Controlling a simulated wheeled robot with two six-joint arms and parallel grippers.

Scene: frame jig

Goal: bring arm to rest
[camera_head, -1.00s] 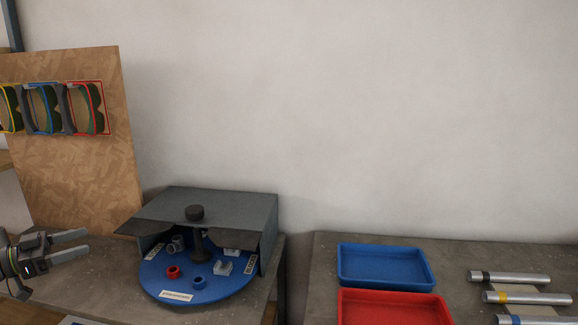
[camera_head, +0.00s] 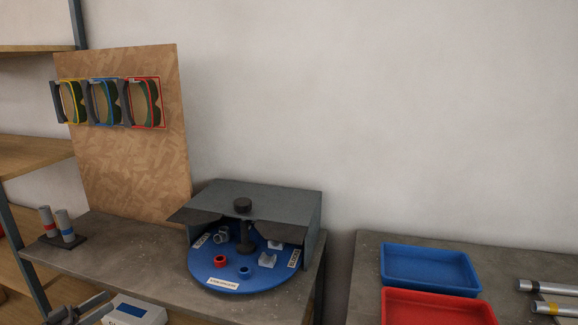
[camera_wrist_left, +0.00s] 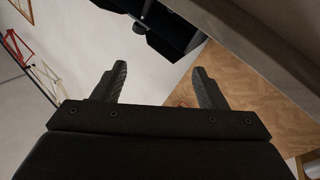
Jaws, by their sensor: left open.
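My left gripper (camera_head: 84,312) shows at the lower left edge of the head view, in front of the table's front edge. Its jaws are apart with nothing between them. In the left wrist view its two fingers (camera_wrist_left: 160,88) stand wide apart and empty. My right gripper is in neither view.
A board (camera_head: 135,180) with colored frames stands behind. A white box (camera_head: 136,309) lies near the gripper. Blue (camera_head: 430,288) and red trays (camera_head: 440,318) are at right. Shelves (camera_head: 35,158) stand left.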

